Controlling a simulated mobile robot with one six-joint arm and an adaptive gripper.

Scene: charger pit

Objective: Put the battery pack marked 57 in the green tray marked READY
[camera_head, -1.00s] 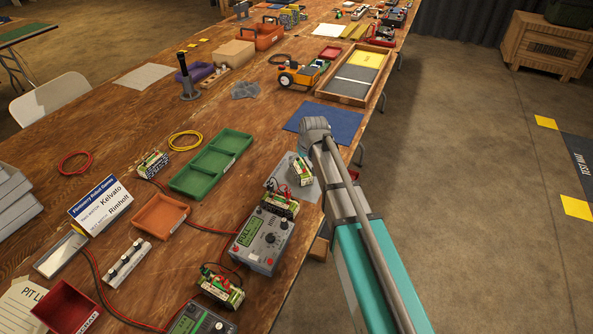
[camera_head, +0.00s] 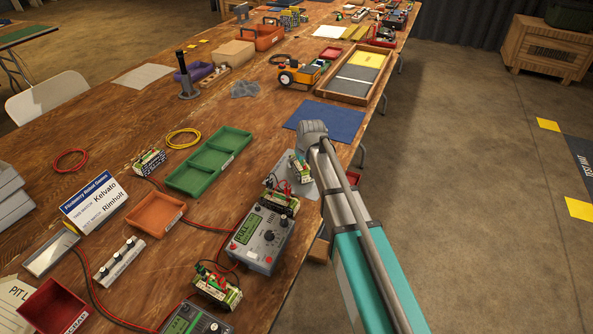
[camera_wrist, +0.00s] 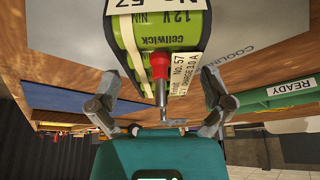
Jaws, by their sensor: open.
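The battery pack marked 57 (camera_wrist: 165,22) has green cells and white labels, with a red lead and plug. It fills the top of the wrist view and stands on a grey mat at the table's right edge in the head view (camera_head: 300,168). My gripper (camera_wrist: 160,82) is open, one finger on each side of the pack's near end; I see no contact. In the head view my gripper (camera_head: 312,135) is beside the pack, its fingers hidden.
Another pack (camera_head: 279,202) sits by a grey charger (camera_head: 258,242) reading FULL, and one (camera_head: 217,287) by a second charger. A further pack (camera_head: 149,162) stands left of the tray. An orange tray (camera_head: 155,214) and red bin (camera_head: 56,306) are nearer. A blue mat (camera_head: 325,120) lies beyond.

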